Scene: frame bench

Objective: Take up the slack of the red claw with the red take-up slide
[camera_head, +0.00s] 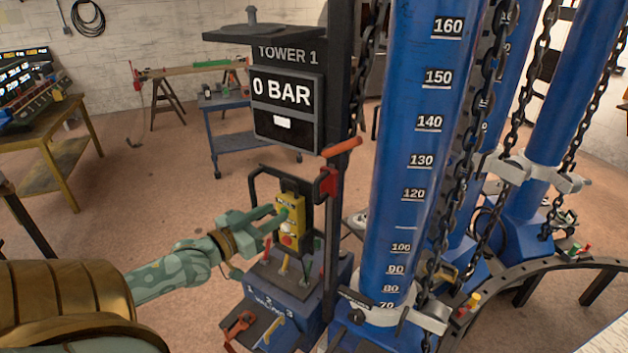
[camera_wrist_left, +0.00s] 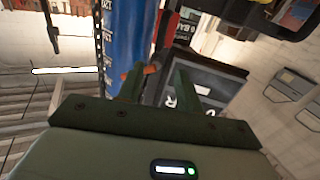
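A red slide piece (camera_head: 329,180) with an orange-red bar handle (camera_head: 342,147) sits on the black post beside the blue column; I take it for the red take-up slide. Its handle also shows in the left wrist view (camera_wrist_left: 152,68), beyond the fingertips. My left gripper (camera_head: 281,218) is in front of the yellow control box (camera_head: 292,215), left of and below the slide handle. Its two fingers (camera_wrist_left: 155,82) stand apart with nothing seen held between them. I cannot pick out the red claw for sure. My right gripper is not in view.
A display (camera_head: 285,110) reading 0 BAR hangs above the control box. The blue scaled column (camera_head: 415,150) and hanging chains (camera_head: 465,170) stand close to the right of the post. A blue base (camera_head: 285,300) with coloured levers is below. A blue cart (camera_head: 240,145) stands behind.

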